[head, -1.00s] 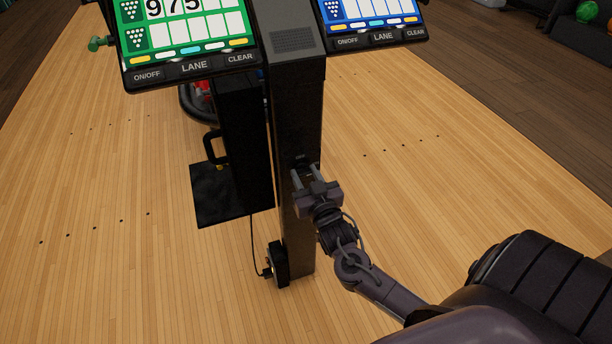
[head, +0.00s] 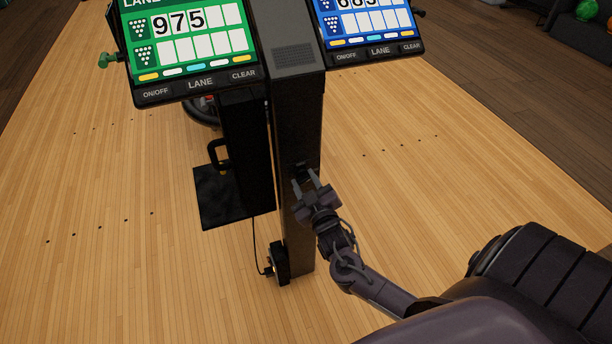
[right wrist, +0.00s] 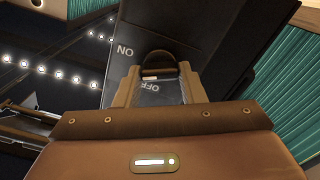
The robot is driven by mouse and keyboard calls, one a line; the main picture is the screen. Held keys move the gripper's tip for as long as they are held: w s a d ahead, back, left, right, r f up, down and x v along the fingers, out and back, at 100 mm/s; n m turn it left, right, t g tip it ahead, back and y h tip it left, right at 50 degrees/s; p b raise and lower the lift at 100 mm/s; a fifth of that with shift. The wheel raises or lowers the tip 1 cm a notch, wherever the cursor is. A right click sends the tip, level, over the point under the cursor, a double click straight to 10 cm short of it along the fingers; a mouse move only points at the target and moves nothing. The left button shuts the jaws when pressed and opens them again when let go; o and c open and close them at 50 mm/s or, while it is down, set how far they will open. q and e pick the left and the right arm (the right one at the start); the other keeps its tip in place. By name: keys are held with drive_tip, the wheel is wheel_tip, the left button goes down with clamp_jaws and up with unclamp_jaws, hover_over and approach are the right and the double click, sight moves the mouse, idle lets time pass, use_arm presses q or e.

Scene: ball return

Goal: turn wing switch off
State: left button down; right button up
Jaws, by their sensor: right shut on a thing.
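The black wing switch (right wrist: 158,64) is on the dark face of the column (head: 298,120), with a small pale mark on its near side. In the right wrist view, the word ON is printed left of it and OFF, looking turned over, just below it between the fingers. My right gripper (head: 304,174) is at the column and shut on the switch, one finger on each side; the right wrist view also shows the gripper (right wrist: 158,84). In the head view the switch is small, dark and partly hidden by the fingers. My left gripper is not in view.
Two score screens, green (head: 190,45) and blue (head: 366,25), sit above the column on either side. A black box with a handle (head: 217,155) and a black plate (head: 215,203) are left of it. A cord (head: 256,245) runs down nearby. Open wooden floor lies right.

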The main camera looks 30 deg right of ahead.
drive_tip(key=n+p, duration=0.2)
drive_tip(key=shift+r+n, duration=0.2)
drive_tip(key=shift+n, duration=0.2)
drive_tip(key=n+p, duration=0.2)
drive_tip(key=n, duration=0.2)
drive_tip(key=n+p, duration=0.2)
drive_tip(key=n, duration=0.1)
drive_tip(key=shift+a+f+n, duration=0.15)
drive_tip(key=shift+f+n, duration=0.05)
drive_tip(key=shift+n, duration=0.2)
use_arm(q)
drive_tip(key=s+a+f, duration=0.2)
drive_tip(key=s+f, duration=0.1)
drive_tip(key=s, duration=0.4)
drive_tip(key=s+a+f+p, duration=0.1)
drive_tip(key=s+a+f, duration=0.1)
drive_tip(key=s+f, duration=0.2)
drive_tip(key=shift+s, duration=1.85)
use_arm(e)
drive_tip(key=shift+f+n, duration=0.15)
drive_tip(key=shift+n, duration=0.95)
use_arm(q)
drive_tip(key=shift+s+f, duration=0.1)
use_arm(e)
drive_tip(key=o, duration=1)
